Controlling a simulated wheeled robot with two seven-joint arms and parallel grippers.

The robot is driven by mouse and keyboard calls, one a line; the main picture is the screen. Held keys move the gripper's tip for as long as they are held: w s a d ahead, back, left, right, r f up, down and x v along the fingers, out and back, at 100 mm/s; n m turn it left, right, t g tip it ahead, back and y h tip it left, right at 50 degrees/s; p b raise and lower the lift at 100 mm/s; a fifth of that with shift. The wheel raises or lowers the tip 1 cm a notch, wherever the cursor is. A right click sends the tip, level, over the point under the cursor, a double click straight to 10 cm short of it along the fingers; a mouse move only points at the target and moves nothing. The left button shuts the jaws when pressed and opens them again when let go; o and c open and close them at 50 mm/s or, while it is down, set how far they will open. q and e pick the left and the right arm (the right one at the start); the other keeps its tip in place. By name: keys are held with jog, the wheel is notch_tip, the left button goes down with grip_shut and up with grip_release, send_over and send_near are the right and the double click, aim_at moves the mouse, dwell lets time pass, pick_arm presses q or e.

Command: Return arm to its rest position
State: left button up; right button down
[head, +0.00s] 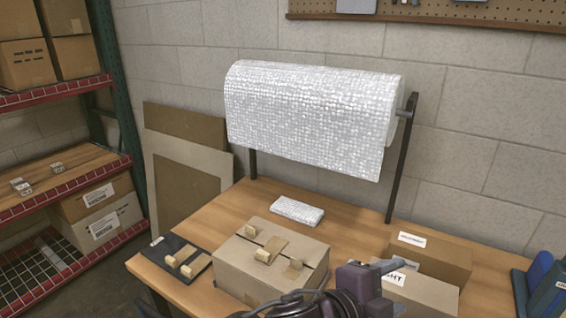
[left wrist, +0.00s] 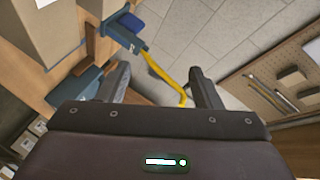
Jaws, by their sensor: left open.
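My left gripper (head: 388,268) is at the lower middle of the head view, over the front of the table, in front of a cardboard box. In the left wrist view my left gripper (left wrist: 160,78) has its two dark fingers spread apart, with nothing held between them. A yellow curved strip (left wrist: 165,82) shows beyond the fingers, apart from them as far as I can tell. My right gripper is not in any view.
The wooden table (head: 350,222) holds a closed carton (head: 240,262) with small tan pieces on top, a dark mat (head: 160,250), a bubble-wrapped packet (head: 297,210) and further boxes (head: 440,255). A bubble-wrap roll (head: 310,110) stands behind. Blue bins (head: 545,288) are at right.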

pick_arm(q)
jog(key=w+a+f+n+t+y, duration=0.1)
jog(key=a+f+n+y, duration=0.3)
jog(key=a, duration=0.3)
jog(key=w+a+f+n+y, duration=0.1)
jog(key=a+f+n, duration=0.3)
jog(key=a+n, duration=0.25)
jog(key=w+a+f+n+t+y, duration=0.1)
jog(key=a+f+n+y, duration=0.25)
jog(key=a, duration=0.45)
jog(key=s+a+f+n+g+y, duration=0.2)
jog(key=s+a+f+n+g, duration=0.15)
jog(key=s+a+f, duration=0.35)
jog(key=s+a+f+n+g+y, duration=0.25)
jog(key=s+a+n, duration=0.25)
jog(key=a, duration=0.5)
notch_tip(320, 180, down, 32)
jog(key=s+g, duration=0.1)
jog(key=s, duration=0.1)
jog(key=s+a+f+g, duration=0.1)
jog(key=s+a+f, duration=0.2)
jog(key=s+f, duration=1.3)
jog(key=s, duration=0.3)
jog(key=shift+s+a+f, duration=0.15)
jog(key=shift+f, duration=0.1)
